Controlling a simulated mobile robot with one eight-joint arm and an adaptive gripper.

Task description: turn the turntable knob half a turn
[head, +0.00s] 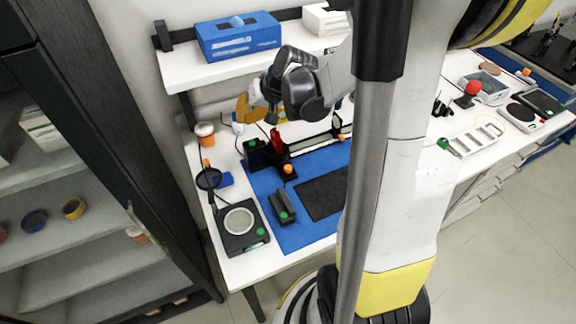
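A dark optical instrument (262,153) stands at the back left of the blue mat, with a red upright part (276,143) beside its black box. A small orange knob (288,169) is on its near side; another orange piece (341,138) is farther right along the black rail. I cannot tell for sure which is the turntable knob. My gripper (271,115) hangs at the end of my dark wrist, above and behind the instrument, apart from the orange knob. Its fingers are small and dark, and whether they are open does not show.
A blue box (238,38) sits on the shelf (188,72) above the bench. A magnifier (209,180) and a black scale (243,229) stand at the left edge. A small dark block (281,208) and a black pad (322,194) lie on the blue mat (296,236). My arm hides the bench's middle.

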